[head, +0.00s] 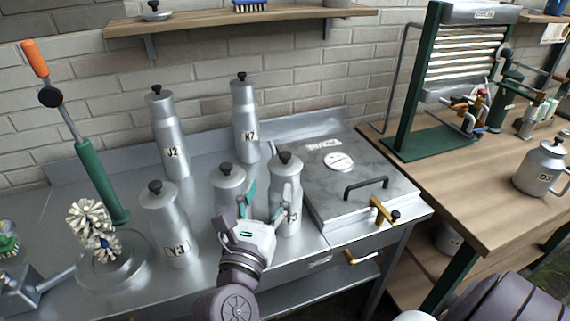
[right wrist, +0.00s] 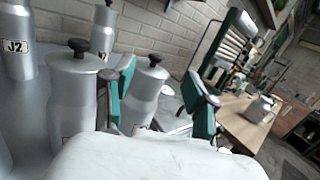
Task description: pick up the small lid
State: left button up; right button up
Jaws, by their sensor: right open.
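A small metal lid with a dark knob (head: 155,12) sits on the wall shelf at the top left in the head view. Metal cans also carry knobbed lids, so I cannot tell for sure which lid is meant. My right gripper (head: 266,200) is open and empty, at the front can (head: 287,170) nearest the steel box. In the right wrist view, the open teal fingers (right wrist: 165,98) stand either side of this can (right wrist: 147,88), whose black-knobbed top shows between them. Contact cannot be told. My left gripper is not in view.
Another can (head: 228,178) stands just left of my right gripper. Cans J2 (head: 170,140), K7 (head: 245,125) and Y3 (head: 168,220) stand nearby. A steel box with a handle (head: 350,170) is to the right. The wall shelf (head: 240,21) overhangs the back.

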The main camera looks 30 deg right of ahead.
aim_at(283, 158)
jog(key=shift+m+g+y, duration=0.3)
jog(key=shift+m+g, duration=0.2)
jog(key=p+x, duration=0.1)
jog(key=x, duration=0.1)
jog(key=f+x, duration=0.1)
jog(key=x, duration=0.2)
jog(key=p+x, duration=0.1)
jog(key=x, duration=0.2)
jog(key=shift+d+f+p, duration=0.2)
jog(key=shift+f+p, duration=0.1)
jog(key=shift+f, duration=0.05)
jog(key=p+x, duration=0.1)
jog(key=x, duration=0.1)
jog(key=r+p+x, duration=0.1)
jog(key=x, duration=0.2)
jog(key=shift+w+a, duration=0.2)
jog(key=shift+a, duration=0.05)
jog(key=shift+w+d+f, duration=0.1)
jog(key=shift+w+d, duration=0.1)
jog(key=shift+d, duration=0.05)
jog(key=shift+a, duration=0.1)
jog(key=shift+c, duration=0.3)
grip_shut()
